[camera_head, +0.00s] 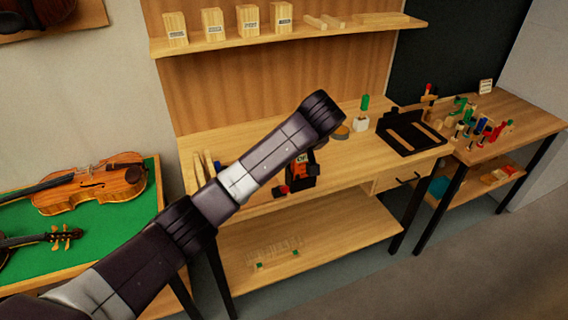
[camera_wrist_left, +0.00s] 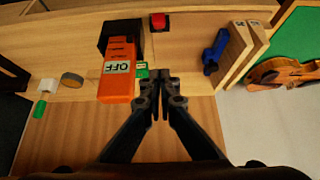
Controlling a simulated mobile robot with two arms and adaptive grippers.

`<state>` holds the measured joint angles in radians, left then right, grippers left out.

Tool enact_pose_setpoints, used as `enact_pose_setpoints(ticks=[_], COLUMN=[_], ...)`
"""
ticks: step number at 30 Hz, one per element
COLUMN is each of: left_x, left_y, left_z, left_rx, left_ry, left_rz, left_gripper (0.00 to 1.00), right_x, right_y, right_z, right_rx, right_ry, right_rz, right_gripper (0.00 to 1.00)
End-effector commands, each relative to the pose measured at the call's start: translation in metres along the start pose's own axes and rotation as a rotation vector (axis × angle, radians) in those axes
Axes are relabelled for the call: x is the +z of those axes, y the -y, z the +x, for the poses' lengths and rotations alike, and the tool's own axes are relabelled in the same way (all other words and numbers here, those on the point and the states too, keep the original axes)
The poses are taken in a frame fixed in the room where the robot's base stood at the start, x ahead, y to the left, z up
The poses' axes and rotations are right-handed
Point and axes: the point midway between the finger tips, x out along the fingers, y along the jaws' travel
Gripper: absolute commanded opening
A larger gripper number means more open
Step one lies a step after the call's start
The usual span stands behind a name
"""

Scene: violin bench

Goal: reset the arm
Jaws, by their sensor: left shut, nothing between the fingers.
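My left arm comes in from the lower left in the head view and reaches across the workbench (camera_head: 350,190). Its own links hide its gripper there. In the left wrist view my left gripper (camera_wrist_left: 160,76) is shut with its fingertips together and nothing between them. The fingertips are close beside an orange and black device marked OFF (camera_wrist_left: 118,80), with a small green piece (camera_wrist_left: 142,71) between. I cannot tell whether they touch. The device also shows in the head view (camera_head: 302,172), partly behind my arm. My right gripper is in neither view.
A red block (camera_wrist_left: 159,22) and a blue tool (camera_wrist_left: 213,52) lie near the gripper. A violin (camera_head: 90,187) rests on a green-topped table at left. A black tray (camera_head: 408,132) is on the bench, and a side table (camera_head: 520,118) holds many small items. A shelf (camera_head: 300,37) runs above.

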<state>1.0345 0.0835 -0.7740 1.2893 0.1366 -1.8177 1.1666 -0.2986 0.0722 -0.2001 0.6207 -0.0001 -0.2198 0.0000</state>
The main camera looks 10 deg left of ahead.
Motion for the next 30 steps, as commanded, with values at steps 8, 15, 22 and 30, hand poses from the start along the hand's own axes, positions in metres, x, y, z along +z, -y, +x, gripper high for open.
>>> enact_pose_setpoints(ticks=[8,15,22,30], left_x=[0.0,0.001,0.02,0.126], left_y=[0.001,0.001,0.001,0.019], left_z=[-0.011,-0.011,-0.002,0.033], left_rx=[-0.001,-0.001,0.016,0.142], left_ry=[0.0,0.0,0.028,0.167], left_rz=[0.0,0.0,0.032,0.213], left_gripper=[0.0,0.0,0.0,0.0], right_x=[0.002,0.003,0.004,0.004], right_y=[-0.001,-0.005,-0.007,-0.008], right_z=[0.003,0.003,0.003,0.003], right_rx=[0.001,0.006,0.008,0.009], right_ry=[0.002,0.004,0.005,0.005], right_rz=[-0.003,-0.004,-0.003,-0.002], right_gripper=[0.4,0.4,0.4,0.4])
